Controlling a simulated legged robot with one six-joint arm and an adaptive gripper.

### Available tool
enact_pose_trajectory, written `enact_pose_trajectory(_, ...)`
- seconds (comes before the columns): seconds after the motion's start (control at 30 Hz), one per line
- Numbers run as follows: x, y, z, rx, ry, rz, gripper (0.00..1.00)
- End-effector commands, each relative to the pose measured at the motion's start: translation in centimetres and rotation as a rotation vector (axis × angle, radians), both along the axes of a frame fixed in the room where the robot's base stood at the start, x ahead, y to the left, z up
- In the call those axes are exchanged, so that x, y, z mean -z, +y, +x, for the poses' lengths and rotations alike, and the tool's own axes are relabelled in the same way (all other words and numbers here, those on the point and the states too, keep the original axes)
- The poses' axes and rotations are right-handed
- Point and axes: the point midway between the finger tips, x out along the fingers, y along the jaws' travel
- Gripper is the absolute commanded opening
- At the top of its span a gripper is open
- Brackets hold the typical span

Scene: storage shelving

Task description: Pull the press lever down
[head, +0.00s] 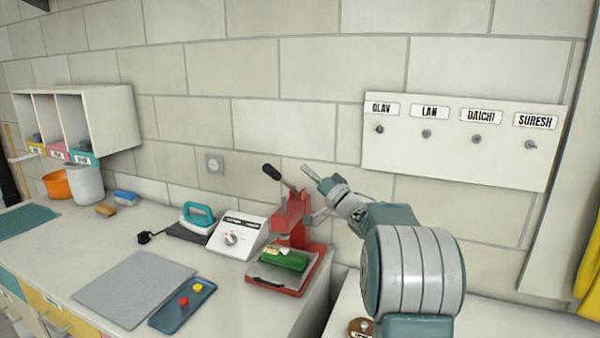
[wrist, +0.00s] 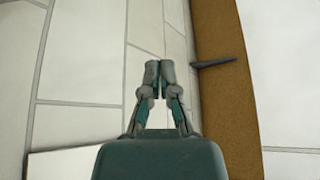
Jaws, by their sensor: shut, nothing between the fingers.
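The red press (head: 290,220) stands near the right end of the counter. Its lever (head: 271,172) has a black grip and points up and to the left. A green block (head: 285,258) lies on the press's base. My gripper (head: 308,171) is just right of the lever's grip in the head view, at about its height; I cannot tell whether they touch. In the wrist view my gripper (wrist: 159,70) has its fingertips together with nothing held. The lever is not recognisable in the wrist view.
A white control box (head: 238,236) and a teal-handled iron-like tool (head: 198,217) stand left of the press. A white name panel (head: 455,150) with pegs hangs on the wall behind my arm. The wrist view shows a brown board (wrist: 225,110) with a dark peg (wrist: 213,63).

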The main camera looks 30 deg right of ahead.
Motion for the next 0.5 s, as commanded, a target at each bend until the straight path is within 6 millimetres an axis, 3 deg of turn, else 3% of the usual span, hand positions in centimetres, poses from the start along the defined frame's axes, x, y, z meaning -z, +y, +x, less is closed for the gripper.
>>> enact_pose_trajectory(0.2,-1.5,1.0,3.5,0.0,-0.001,0.001,0.0)
enact_pose_trajectory(0.5,-3.0,2.0,6.6,0.0,0.0,0.001,0.0)
